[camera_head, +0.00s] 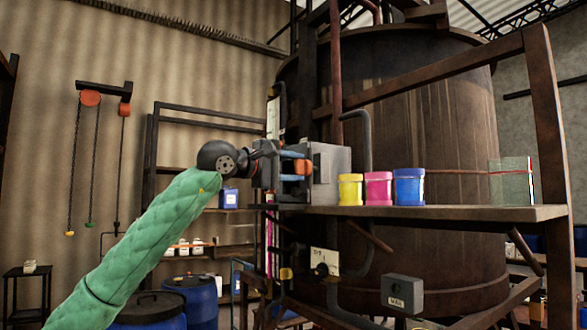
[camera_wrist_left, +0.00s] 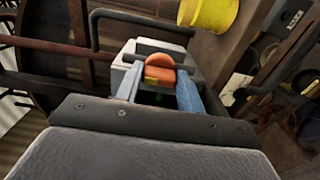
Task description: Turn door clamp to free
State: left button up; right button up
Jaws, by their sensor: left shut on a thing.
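The door clamp shows as an orange knob (camera_head: 301,167) on the near face of a grey box (camera_head: 326,174) that stands on the shelf's left end. My left gripper (camera_head: 296,166) reaches in from the left, its blue fingers on both sides of the orange knob. In the left wrist view the knob (camera_wrist_left: 160,70) sits between the two blue fingertips (camera_wrist_left: 160,88), and the fingers are shut on it. A small yellow mark shows on the knob's face. The fingers hide part of the box front. My right gripper is not in view.
Yellow (camera_head: 350,189), pink (camera_head: 378,188) and blue (camera_head: 409,187) jars stand on the shelf (camera_head: 450,213) right of the box. A large brown vat (camera_head: 430,120) rises behind. A bent dark pipe (camera_head: 366,135) passes close behind the box. Blue drums (camera_head: 148,310) stand below left.

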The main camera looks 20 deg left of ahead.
pick_arm(q)
jog(key=o, duration=1)
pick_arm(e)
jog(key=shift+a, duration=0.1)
pick_arm(q)
jog(key=b+v, duration=0.2)
jog(key=v, duration=0.5)
jog(key=shift+s+a, duration=0.25)
jog(key=shift+s, duration=0.1)
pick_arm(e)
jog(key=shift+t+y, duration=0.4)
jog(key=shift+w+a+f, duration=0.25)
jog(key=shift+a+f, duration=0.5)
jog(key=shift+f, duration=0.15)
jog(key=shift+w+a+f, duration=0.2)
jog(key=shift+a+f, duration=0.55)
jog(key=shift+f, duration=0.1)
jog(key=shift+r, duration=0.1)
